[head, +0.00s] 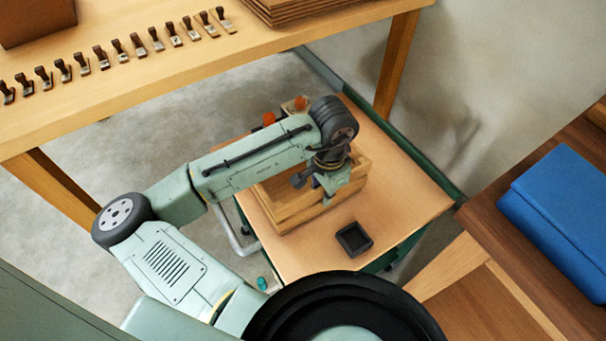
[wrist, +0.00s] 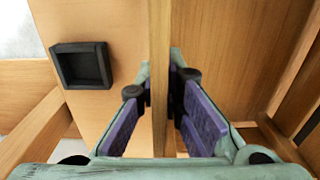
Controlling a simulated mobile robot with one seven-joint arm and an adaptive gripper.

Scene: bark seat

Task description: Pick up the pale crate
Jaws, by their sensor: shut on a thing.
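The pale crate (head: 284,212) is an open wooden box on a small wood-topped cart (head: 400,190) in the head view. My arm hides part of it. My gripper (head: 328,192) reaches down at the crate's right side. In the wrist view my gripper (wrist: 161,68) has one purple-padded finger on each side of a thin upright wooden wall of the crate (wrist: 159,95), shut on it. The crate's inside shows to the right of that wall. I cannot tell whether the crate is off the cart top.
A small black square tray (head: 354,239) lies on the cart in front of the crate. Orange-topped items (head: 269,119) are behind it. A long table (head: 150,85) with a row of clips stands behind. A blue box (head: 560,215) lies on brown furniture at right.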

